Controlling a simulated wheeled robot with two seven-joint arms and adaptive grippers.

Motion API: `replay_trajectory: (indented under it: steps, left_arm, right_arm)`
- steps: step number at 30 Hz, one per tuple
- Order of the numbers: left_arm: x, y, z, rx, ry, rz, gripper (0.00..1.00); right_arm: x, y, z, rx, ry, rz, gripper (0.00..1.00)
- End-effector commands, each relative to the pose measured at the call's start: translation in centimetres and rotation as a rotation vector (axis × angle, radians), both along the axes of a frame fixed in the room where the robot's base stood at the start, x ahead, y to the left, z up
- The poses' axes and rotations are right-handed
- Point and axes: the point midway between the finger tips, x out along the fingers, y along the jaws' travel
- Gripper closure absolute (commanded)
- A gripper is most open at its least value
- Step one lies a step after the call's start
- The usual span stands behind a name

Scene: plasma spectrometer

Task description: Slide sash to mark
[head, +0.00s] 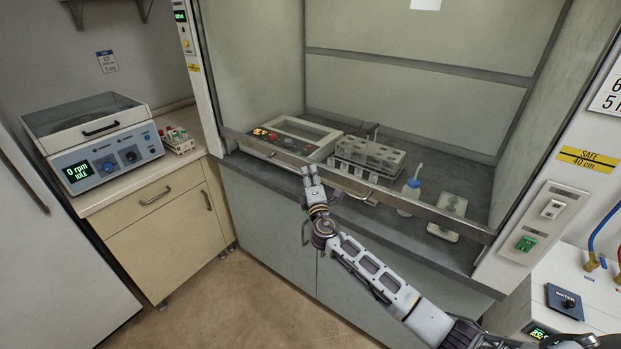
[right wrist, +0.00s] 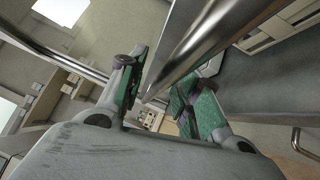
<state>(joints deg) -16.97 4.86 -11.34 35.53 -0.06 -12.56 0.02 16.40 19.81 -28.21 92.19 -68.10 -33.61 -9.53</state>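The fume hood's sash is a clear pane with a metal bottom rail (head: 430,212) that slants across the hood opening, low above the work surface. A small handle (head: 357,198) sits on the rail. A yellow and black "SAFE 40 cm" mark (head: 588,159) is on the right post, above the rail's right end. My right gripper (head: 309,178) is at the rail, left of the handle. In the right wrist view my right gripper (right wrist: 160,98) has its green-padded fingers apart, with a shiny metal bar (right wrist: 195,45) running between and beyond them. Contact is unclear. My left gripper is out of view.
Behind the sash are a panelled instrument (head: 291,137), a tube rack (head: 368,157), a blue-capped bottle (head: 411,188) and a pale flat item (head: 447,216). A centrifuge (head: 100,140) stands on the left cabinet. Switches (head: 540,217) are on the right post. Floor in front is clear.

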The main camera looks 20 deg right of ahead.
Motion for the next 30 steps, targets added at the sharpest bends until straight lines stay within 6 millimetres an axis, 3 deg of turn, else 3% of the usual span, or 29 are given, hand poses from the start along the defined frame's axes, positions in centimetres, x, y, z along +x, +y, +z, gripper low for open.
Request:
replay_trajectory:
  steps: [5,13,20,30]
  left_arm:
    - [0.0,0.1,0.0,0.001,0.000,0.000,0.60]
    - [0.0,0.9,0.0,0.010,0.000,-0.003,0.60]
    - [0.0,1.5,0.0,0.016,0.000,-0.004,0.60]
    - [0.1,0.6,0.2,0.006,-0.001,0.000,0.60]
  right_arm:
    - [0.0,0.0,0.0,0.000,0.000,0.000,0.68]
    - [0.0,0.0,0.0,0.001,0.000,0.000,1.00]
    - [0.0,0.0,0.0,0.001,0.000,0.000,1.00]
    - [0.6,0.0,0.7,0.002,-0.001,-0.001,1.00]
